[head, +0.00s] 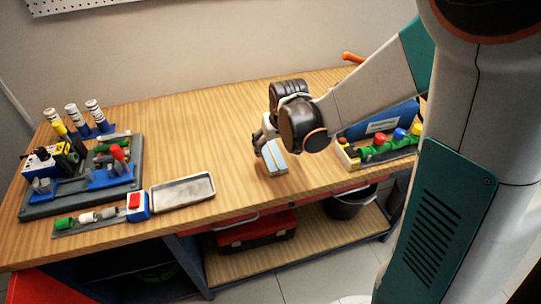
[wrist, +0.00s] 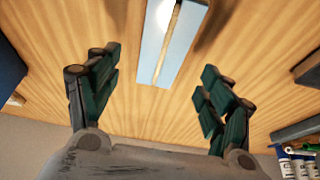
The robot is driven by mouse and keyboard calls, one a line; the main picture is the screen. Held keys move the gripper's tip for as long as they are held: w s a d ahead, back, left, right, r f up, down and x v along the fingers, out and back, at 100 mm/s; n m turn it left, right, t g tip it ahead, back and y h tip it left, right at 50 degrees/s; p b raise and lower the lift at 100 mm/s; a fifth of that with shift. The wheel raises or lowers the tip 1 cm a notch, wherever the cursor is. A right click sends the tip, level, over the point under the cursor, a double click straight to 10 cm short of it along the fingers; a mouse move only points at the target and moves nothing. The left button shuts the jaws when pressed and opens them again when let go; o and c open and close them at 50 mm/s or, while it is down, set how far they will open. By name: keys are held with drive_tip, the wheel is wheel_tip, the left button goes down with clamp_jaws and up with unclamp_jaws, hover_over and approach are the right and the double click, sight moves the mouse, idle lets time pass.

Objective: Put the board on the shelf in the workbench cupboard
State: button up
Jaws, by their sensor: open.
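A small light blue board (head: 272,158) with a stripe down its middle lies on the workbench top, right of centre. I take it to be the task's board. In the wrist view the board (wrist: 153,55) runs up out of the top edge, and its stripe looks wood-coloured. My gripper (head: 262,144) is over the board; its open fingers (wrist: 160,62) are on either side with wide gaps, touching nothing. Under the bench is a wooden shelf (head: 240,267). A dark compartment (head: 150,287) lies left of it, and a red panel (head: 35,287) shows at lower left; its inside is mostly hidden.
A grey tray (head: 183,191), a valve strip (head: 95,217) and a grey fittings stand (head: 80,198) occupy the left of the bench. A blue box (head: 383,123) with coloured valves is at right. A red toolbox (head: 256,232) and black bin (head: 347,204) stand below. The back-centre benchtop is clear.

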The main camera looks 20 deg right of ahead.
sight(270, 152)
drive_tip(key=b+x, duration=0.2)
drive_tip(key=x, duration=0.3)
drive_tip(key=shift+r, duration=0.15)
drive_tip(key=c, duration=1.4)
drive_tip(key=shift+r, duration=0.1)
